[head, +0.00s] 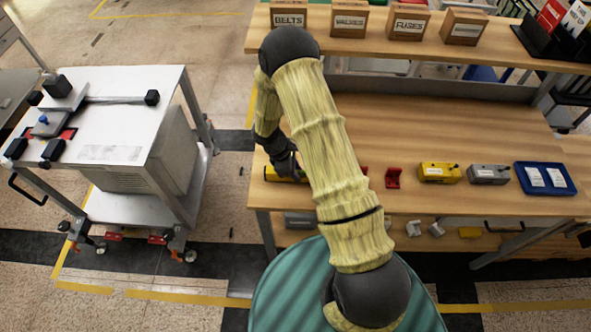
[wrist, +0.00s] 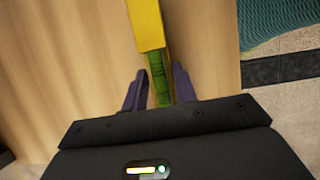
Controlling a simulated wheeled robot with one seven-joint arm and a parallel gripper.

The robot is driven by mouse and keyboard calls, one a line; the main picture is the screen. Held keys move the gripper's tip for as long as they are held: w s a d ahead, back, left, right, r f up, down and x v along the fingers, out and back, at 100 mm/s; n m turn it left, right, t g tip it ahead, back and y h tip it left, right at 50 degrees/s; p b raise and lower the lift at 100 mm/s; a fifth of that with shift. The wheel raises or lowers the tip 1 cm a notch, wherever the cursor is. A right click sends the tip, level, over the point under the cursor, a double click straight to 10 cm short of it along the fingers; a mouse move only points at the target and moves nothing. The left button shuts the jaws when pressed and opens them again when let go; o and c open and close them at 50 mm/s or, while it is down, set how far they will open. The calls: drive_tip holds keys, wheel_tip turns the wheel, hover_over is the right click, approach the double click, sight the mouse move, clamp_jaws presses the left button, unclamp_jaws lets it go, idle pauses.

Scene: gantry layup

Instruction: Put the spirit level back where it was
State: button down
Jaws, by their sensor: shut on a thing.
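The spirit level is a yellow bar with a green section; it shows in the wrist view (wrist: 149,25), running up and out of the top of the picture. In the head view its yellow end (head: 272,174) shows at the left front of the wooden bench. My gripper (wrist: 160,88) is shut on the level, one dark finger on each side of the green section. In the head view my gripper (head: 290,168) is partly hidden by my arm, which also hides the rest of the level. I cannot tell whether the level touches the bench.
A red block (head: 393,178) stands on the bench (head: 440,130), with a bit of red beside my arm. Further right are a yellow box (head: 440,172), a grey box (head: 488,174) and a blue tray (head: 545,191). Labelled cartons line the shelf (head: 400,44). A metal cart (head: 120,115) stands left.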

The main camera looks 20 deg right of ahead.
drive_tip(key=shift+f, duration=0.15)
drive_tip(key=c, duration=1.1)
unclamp_jaws()
drive_tip(key=b+v, duration=0.1)
drive_tip(key=v, duration=1.1)
